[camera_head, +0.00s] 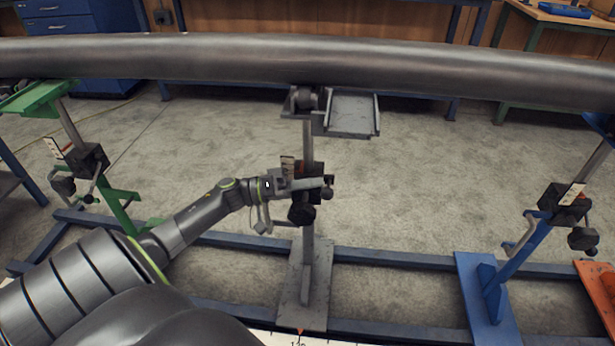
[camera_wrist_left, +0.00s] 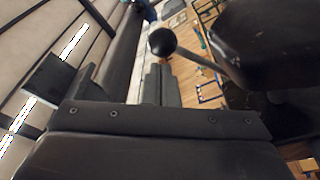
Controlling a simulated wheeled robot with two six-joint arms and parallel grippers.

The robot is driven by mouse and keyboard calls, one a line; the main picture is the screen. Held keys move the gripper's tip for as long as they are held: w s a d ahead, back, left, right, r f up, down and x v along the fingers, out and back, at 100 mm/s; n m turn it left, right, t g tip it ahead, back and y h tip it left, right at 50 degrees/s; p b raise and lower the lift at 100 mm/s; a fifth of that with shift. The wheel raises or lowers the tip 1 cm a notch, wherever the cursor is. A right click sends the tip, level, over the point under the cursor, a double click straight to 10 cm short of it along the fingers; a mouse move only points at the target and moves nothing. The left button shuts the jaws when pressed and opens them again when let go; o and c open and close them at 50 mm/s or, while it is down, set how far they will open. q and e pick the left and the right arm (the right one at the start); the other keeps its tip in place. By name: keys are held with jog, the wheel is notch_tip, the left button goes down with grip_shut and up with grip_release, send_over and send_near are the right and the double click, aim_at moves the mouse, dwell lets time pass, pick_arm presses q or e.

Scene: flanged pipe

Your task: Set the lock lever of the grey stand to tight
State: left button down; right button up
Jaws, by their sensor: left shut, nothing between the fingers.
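The grey stand (camera_head: 308,260) stands upright in the middle of the head view, with a dark clamp block on its post. A dark round knob (camera_head: 301,214) sits low on the block, and a smaller dark ball (camera_head: 328,194) shows at its right. My left gripper (camera_head: 318,184) is shut and empty in front of the block, partly covering it. In the left wrist view, a lever with a black ball end (camera_wrist_left: 162,42) runs from a dark body at the right. The shut fingers (camera_wrist_left: 161,78) point towards the ball; I cannot tell whether they touch. My right gripper is not in view.
A long dark pipe (camera_head: 250,60) crosses above the stands. A green stand (camera_head: 120,205) is at the left and a blue stand (camera_head: 490,295) at the right. Blue floor rails (camera_head: 400,260) run behind and in front. The concrete floor between the stands is clear.

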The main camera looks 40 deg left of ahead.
pick_arm(q)
jog(key=m+b, duration=0.1)
jog(key=f+m+b, duration=0.1)
jog(key=m, duration=0.1)
jog(key=shift+s+d+f+h, duration=0.2)
jog(key=shift+s+f+h, duration=0.05)
jog(key=shift+s+h, duration=0.1)
jog(key=shift+m, duration=0.3)
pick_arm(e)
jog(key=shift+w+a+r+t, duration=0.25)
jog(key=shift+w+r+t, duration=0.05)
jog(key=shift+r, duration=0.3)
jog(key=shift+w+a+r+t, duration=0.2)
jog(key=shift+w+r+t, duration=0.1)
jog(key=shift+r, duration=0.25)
pick_arm(q)
jog(key=shift+r, duration=0.15)
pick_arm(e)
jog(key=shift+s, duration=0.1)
